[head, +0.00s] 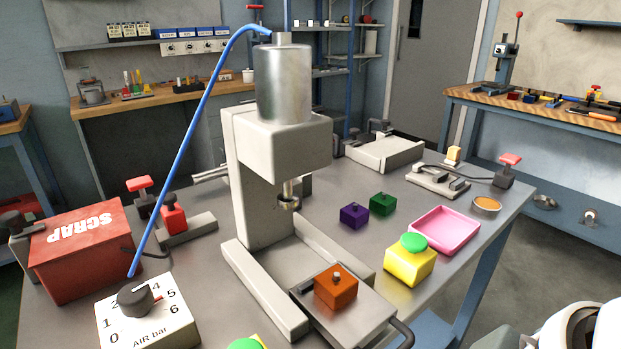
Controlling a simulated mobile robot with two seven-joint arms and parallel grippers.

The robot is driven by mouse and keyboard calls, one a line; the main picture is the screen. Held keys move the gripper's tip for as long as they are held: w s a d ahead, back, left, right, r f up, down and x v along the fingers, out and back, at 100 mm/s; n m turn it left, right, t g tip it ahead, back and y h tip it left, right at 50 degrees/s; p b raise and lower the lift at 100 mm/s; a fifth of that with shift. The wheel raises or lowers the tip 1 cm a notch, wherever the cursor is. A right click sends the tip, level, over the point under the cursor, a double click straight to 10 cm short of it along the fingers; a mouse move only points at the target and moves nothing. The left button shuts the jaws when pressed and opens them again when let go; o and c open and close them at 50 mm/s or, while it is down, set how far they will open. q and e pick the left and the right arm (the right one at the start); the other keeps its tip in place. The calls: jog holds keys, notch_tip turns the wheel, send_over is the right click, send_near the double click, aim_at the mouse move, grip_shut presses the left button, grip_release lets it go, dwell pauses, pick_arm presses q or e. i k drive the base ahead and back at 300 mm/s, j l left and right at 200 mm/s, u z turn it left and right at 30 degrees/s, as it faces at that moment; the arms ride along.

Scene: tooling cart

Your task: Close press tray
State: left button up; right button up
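The grey press (252,165) stands on the cart with a silver cylinder on top and a blue hose. Its flat grey tray (352,322) sticks out of the front, between the base rails, toward the lower right. An orange block (336,287) with a small pale knob sits on the tray. The tray's dark handle (404,334) shows at its front right end and is partly cut off by the picture edge. A white rounded part of my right arm shows at the lower right corner. Neither gripper's fingers are in view.
Yellow boxes with green buttons stand right of the tray (410,265) and at the bottom edge (247,344). A pink tray (445,232), purple block (354,215) and green block (382,204) lie behind. A red scrap bin (85,255) and air dial box (148,318) stand left.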

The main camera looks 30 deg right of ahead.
aim_at(352, 326)
jog(key=z, duration=1.3)
jog(key=k+j+u, duration=0.2)
jog(key=k+j, duration=0.1)
jog(key=j, duration=0.1)
